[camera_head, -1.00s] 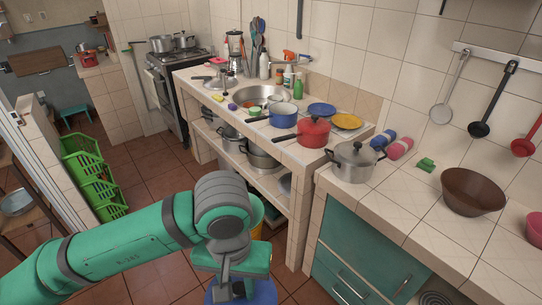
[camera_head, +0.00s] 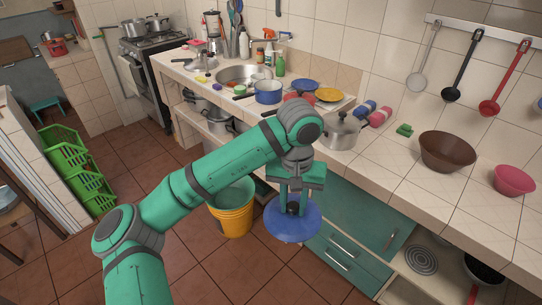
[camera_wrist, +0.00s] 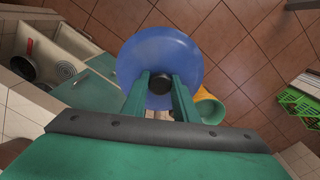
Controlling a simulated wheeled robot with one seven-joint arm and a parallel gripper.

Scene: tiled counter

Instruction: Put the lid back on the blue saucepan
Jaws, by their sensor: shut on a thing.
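My gripper (camera_head: 292,206) is shut on the dark knob of the blue lid (camera_head: 294,226). It holds the lid in the air, below counter height, in front of the teal drawers. The lid also shows in the wrist view (camera_wrist: 158,52), with its knob between my fingers (camera_wrist: 160,88). The blue saucepan (camera_head: 267,92) stands open, without a lid, on the tiled counter near the sink, to the upper left of my gripper. A red pot (camera_head: 300,98) stands beside it, partly hidden behind my arm.
A grey lidded pot (camera_head: 342,132) stands near the counter edge. Blue (camera_head: 305,85) and yellow (camera_head: 329,95) plates lie behind the saucepan. A brown bowl (camera_head: 447,151) is on the right counter. A yellow bucket (camera_head: 232,220) stands on the floor beside the lid.

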